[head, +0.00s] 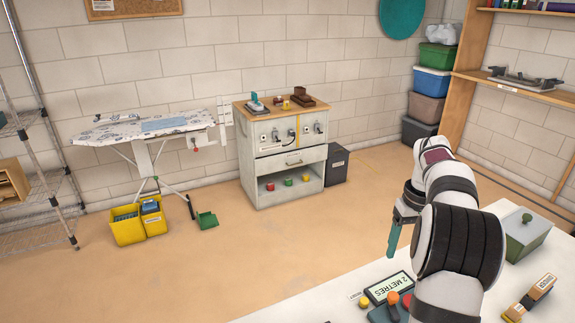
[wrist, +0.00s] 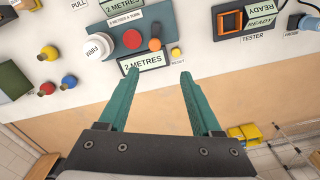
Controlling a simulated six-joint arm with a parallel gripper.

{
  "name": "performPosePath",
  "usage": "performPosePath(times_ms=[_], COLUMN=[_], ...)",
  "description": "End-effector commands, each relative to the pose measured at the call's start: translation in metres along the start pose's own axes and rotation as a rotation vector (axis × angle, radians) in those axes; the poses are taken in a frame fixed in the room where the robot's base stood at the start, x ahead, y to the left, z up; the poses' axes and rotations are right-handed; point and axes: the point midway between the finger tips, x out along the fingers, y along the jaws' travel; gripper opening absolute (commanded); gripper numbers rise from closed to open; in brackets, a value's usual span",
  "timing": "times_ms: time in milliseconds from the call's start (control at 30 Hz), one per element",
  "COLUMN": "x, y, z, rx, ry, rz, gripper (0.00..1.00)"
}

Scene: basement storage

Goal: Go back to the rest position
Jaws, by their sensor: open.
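My gripper (wrist: 158,76) shows in the wrist view with its two teal fingers spread apart and nothing between them. In the wrist view the fingertips point toward a "2 METRES" display (wrist: 143,62) on the table; I cannot tell the exact gap. No object is held.
A workbench cabinet (head: 285,170) and ironing board (head: 125,132) stand beyond open floor.

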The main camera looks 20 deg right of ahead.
Motion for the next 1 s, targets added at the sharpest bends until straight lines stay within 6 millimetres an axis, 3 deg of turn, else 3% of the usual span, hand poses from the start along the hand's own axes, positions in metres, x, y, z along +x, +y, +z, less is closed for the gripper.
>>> performPosePath(times_ms=[67,167,200,267,300,400,500,600,700,1000], x=[-0.017,-0.042,-0.048,-0.052,-0.051,-0.037,-0.018,-0.003,0.002,0.001], y=[-0.043,-0.133,-0.169,-0.217,-0.242,-0.283,-0.297,-0.300,-0.300,-0.300], z=[0.006,0.040,0.064,0.107,0.139,0.219,0.277,0.308,0.317,0.317], rx=[-0.003,0.009,0.019,0.035,0.045,0.076,0.101,0.120,0.129,0.131], ry=[0.007,0.009,0.006,-0.002,-0.010,-0.036,-0.061,-0.077,-0.084,-0.085], rz=[-0.011,-0.040,-0.055,-0.076,-0.089,-0.114,-0.128,-0.133,-0.134,-0.133], gripper=[0.66,0.66,0.66,0.66,0.66,0.66,0.66,0.66,0.66,0.66])
